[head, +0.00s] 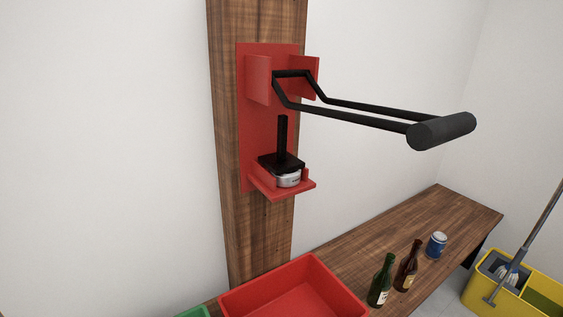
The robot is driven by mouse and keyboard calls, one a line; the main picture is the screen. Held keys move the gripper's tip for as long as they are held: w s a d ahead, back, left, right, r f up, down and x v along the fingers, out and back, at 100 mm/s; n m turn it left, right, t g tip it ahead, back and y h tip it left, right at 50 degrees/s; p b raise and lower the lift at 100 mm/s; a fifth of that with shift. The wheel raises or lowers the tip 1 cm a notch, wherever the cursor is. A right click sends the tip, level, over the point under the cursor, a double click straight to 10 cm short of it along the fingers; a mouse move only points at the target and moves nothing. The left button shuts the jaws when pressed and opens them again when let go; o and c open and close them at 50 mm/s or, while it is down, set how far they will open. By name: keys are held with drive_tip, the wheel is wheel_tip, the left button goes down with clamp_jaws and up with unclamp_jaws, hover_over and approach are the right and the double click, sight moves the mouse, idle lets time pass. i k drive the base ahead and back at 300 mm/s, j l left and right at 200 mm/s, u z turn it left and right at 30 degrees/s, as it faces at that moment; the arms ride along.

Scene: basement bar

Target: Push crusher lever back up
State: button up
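The red can crusher (262,120) is fixed to a vertical wooden board in front of a white wall. Its black lever (370,112) sticks out to the right, tilted a little downward, and ends in a thick black handle (441,131). A black press plate with an upright rod (282,145) sits low in the crusher. A flattened silver can (288,180) lies under the plate on the red bottom shelf (284,192). My gripper is not in view.
A wooden bench (440,205) runs below, with a red bin (300,290), a green bottle (381,282), a brown bottle (407,268) and a blue can (437,245). A yellow mop bucket (482,300) stands at right. The space around the lever is free.

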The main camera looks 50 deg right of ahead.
sight(431, 131)
drive_tip(key=z, duration=1.45)
drive_tip(key=k+l, duration=0.05)
drive_tip(key=l, duration=0.05)
